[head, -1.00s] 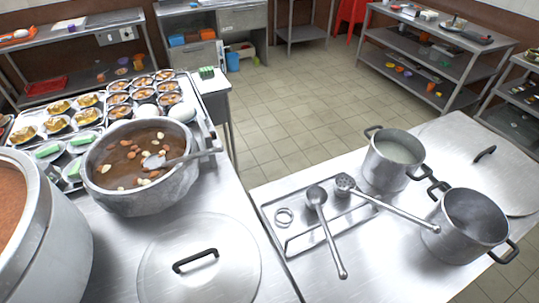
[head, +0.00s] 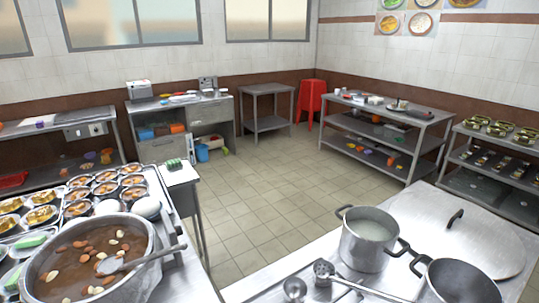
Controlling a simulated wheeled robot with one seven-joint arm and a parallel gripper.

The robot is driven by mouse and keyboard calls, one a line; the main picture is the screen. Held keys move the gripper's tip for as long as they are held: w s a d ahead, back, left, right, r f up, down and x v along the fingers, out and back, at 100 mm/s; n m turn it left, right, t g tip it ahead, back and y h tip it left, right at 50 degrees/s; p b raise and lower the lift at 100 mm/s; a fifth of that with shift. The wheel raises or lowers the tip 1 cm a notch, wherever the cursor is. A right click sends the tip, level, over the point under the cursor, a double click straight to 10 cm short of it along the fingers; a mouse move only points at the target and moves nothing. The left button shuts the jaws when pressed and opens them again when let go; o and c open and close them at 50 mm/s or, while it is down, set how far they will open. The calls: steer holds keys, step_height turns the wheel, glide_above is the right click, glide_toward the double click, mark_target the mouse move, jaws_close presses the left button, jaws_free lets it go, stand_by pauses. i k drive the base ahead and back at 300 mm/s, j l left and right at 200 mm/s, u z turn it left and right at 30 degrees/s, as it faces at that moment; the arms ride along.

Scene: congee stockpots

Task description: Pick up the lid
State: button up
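A round silver lid (head: 488,242) with a black handle (head: 455,218) lies on the right steel counter, behind and beside two pots. The front pot hides part of its near side. The second lid, which lay on the left counter in the earlier view, is outside the present view. My gripper is not in view.
A pot of pale liquid (head: 367,240) and an empty-looking pot (head: 458,284) stand on the right counter, with ladles (head: 324,270) beside them. A large pot of brown soup (head: 88,262) stands on the left. Tiled floor (head: 265,190) is clear between counters and back tables.

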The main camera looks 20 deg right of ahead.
mark_target(437, 225)
steer(key=z, duration=1.4)
steer(key=i+l, duration=0.75)
steer(key=l, duration=0.2)
steer(key=i+l+u, duration=0.1)
steer(key=i+l, duration=0.65)
steer(key=l, duration=0.2)
steer(key=i+l, duration=0.35)
steer(key=l, duration=0.15)
